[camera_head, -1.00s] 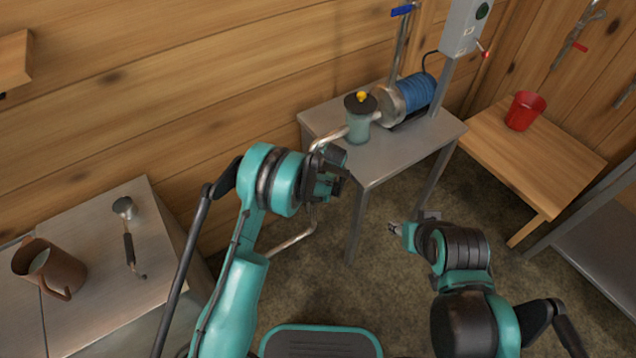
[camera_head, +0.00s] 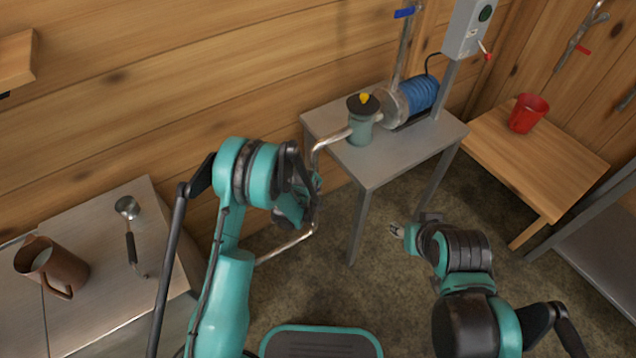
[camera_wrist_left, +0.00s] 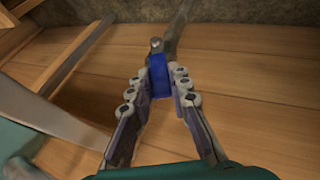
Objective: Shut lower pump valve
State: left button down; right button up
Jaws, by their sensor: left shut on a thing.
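My left gripper (camera_head: 306,197) is at the bent metal pipe (camera_head: 288,247) to the left of the pump table. In the left wrist view, the left gripper (camera_wrist_left: 160,84) is shut on a blue valve handle (camera_wrist_left: 159,76), with one finger on each side. A metal pipe (camera_wrist_left: 180,30) runs on beyond the handle. In the head view my gripper hides this handle. The blue pump motor (camera_head: 418,94) and a lidded green-grey canister (camera_head: 361,127) stand on the table. My right gripper (camera_head: 396,230) hangs apart, in front of the table; its fingers are too small to read.
Another blue handle (camera_head: 404,12) is on the upright pipe above the pump. The grey pump table (camera_head: 400,160) is to the right of my left gripper. A bench (camera_head: 100,215) at left holds a brown jug (camera_head: 55,268) and a ladle (camera_head: 130,235). A red bucket (camera_head: 527,113) stands at right.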

pick_arm(q)
jog(key=shift+s+a+f+t+h, duration=0.25)
jog(key=shift+a+t+h, duration=0.15)
jog(key=shift+t+h, duration=0.15)
jog(key=c, duration=1.4)
grip_release()
jog(key=v, duration=1.2)
jog(key=shift+a, duration=0.1)
